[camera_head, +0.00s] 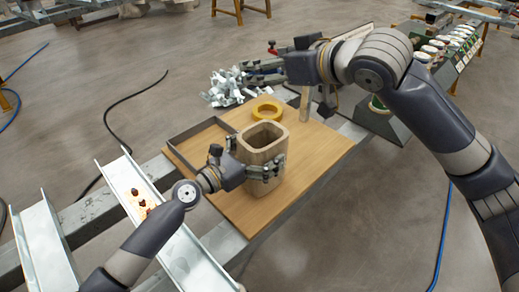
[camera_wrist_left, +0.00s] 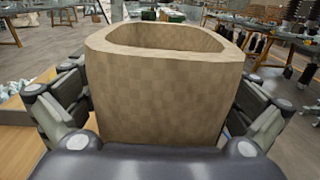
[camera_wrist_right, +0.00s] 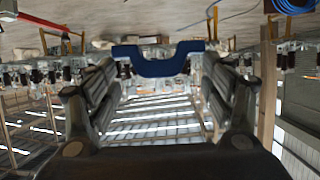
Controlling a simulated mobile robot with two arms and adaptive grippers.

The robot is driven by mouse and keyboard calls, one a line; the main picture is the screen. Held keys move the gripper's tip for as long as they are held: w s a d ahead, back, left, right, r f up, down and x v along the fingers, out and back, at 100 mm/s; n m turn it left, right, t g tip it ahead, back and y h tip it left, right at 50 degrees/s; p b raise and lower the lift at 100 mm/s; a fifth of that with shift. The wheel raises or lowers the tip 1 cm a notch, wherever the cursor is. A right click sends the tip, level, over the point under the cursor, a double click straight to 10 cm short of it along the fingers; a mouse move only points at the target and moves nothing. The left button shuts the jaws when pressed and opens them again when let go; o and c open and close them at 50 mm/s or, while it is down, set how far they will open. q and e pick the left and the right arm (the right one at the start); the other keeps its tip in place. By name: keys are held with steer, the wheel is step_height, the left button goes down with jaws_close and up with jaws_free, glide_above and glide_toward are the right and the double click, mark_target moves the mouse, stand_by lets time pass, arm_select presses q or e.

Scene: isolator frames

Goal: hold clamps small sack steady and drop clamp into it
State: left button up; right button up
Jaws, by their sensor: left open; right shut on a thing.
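The clamps small sack (camera_head: 262,137), a beige open-topped container, stands upright on the wooden board. It fills the middle of the left wrist view (camera_wrist_left: 165,105), its inside mostly hidden. My left gripper (camera_head: 268,170) is open, with its fingers on either side of the sack; whether they touch it I cannot tell. My right gripper (camera_head: 262,70) is shut on a blue clamp (camera_wrist_right: 155,64), which spans its fingertips in the right wrist view. This gripper is above and behind the sack, not over its opening. The clamp is not clear in the head view.
A yellow tape ring (camera_head: 263,110) lies behind the sack on the board (camera_head: 315,150). A dark-edged tray (camera_head: 195,131) is at the board's left. Shiny metal pieces (camera_head: 224,92) lie beyond it. Steel channels (camera_head: 130,185) are at the left, and a rack of containers (camera_head: 440,50) at the right.

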arm_select(q)
steer(key=shift+c, duration=0.2)
arm_select(e)
steer(key=shift+r, duration=0.1)
arm_select(q)
steer(key=c, duration=1.1)
steer(key=shift+o, duration=0.2)
steer(key=shift+f, duration=0.1)
arm_select(e)
step_height(320, 180, down, 13)
stand_by(0.4)
arm_select(q)
steer(key=shift+s, duration=0.1)
arm_select(e)
steer(key=o, duration=1.3)
steer(key=shift+s, duration=0.1)
